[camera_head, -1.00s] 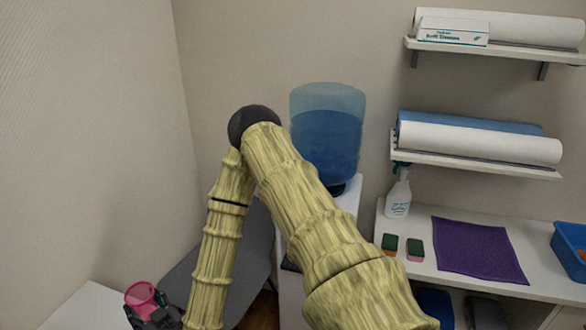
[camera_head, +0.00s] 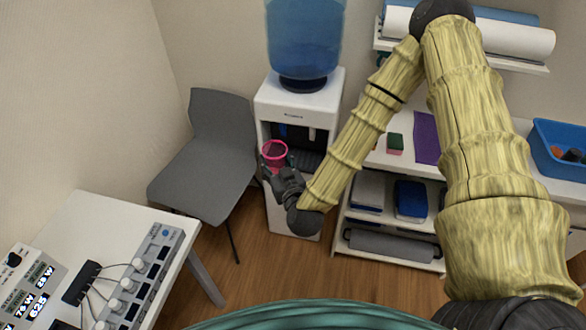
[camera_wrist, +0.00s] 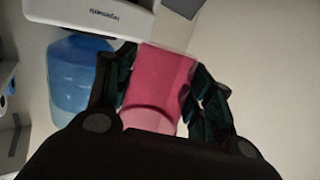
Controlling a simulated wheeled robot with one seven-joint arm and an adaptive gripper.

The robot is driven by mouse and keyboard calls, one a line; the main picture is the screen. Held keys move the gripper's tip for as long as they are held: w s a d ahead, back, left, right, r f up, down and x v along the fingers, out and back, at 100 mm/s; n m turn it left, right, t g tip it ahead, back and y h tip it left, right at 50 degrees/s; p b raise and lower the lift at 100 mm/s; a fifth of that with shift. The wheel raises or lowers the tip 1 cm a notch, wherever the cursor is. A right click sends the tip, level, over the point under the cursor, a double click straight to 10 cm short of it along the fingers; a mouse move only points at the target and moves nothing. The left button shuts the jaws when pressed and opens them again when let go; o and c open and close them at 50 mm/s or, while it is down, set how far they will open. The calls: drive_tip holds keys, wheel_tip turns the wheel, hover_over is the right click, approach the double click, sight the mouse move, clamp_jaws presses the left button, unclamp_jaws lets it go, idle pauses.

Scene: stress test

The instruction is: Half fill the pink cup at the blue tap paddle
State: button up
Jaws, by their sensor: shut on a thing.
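The pink cup (camera_head: 274,151) is held by my gripper (camera_head: 277,168) in front of the left part of the water dispenser (camera_head: 300,88). In the wrist view the cup (camera_wrist: 160,78) sits between the two dark fingers, which are shut on it. In the head view its mouth faces up, somewhat toward the camera. The blue water bottle (camera_head: 304,38) stands on top of the white dispenser. The dark tap recess is partly hidden behind the cup and gripper. I cannot make out the blue paddle clearly, nor whether the cup touches it or holds water.
A grey chair (camera_head: 212,150) stands close left of the dispenser. A white table (camera_head: 122,222) with electrical devices is at the lower left. A shelf unit (camera_head: 385,225) with folded cloths stands to the right. Wooden floor (camera_head: 260,270) is open in front.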

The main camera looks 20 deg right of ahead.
drive_tip(key=shift+f, duration=0.1)
drive_tip(key=shift+w+f+b, duration=0.1)
drive_tip(key=shift+f+b, duration=0.15)
drive_tip(key=shift+b, duration=0.1)
drive_tip(key=w+d+f+n+y+b, duration=0.1)
drive_tip(key=w+d+f+b, duration=0.1)
drive_tip(key=w+f+b, duration=0.7)
drive_tip(key=w+d+f+n+y+b, duration=0.1)
drive_tip(key=w+d+f+y+b, duration=0.1)
drive_tip(key=w+f+b, duration=0.8)
wheel_tip(320, 180, down, 6)
drive_tip(key=b, duration=0.7)
drive_tip(key=shift+b, duration=0.4)
drive_tip(key=shift+w, duration=0.2)
drive_tip(key=shift+w+d+f+b, duration=0.1)
drive_tip(key=shift+w+d+b, duration=0.35)
drive_tip(key=shift+w+d, duration=0.8)
drive_tip(key=shift+w+d+b, duration=0.4)
drive_tip(key=shift+w+d, duration=0.35)
drive_tip(key=shift+w, duration=0.95)
drive_tip(key=shift+w+d+f+b, duration=0.1)
drive_tip(key=shift+w+d+b, duration=0.35)
drive_tip(key=shift+w+d, duration=0.8)
drive_tip(key=shift+w+d+r+b, duration=0.1)
drive_tip(key=shift+w+d+b, duration=0.1)
drive_tip(key=shift+w, duration=0.4)
drive_tip(key=shift+w+d+b, duration=0.15)
drive_tip(key=shift+w, duration=0.45)
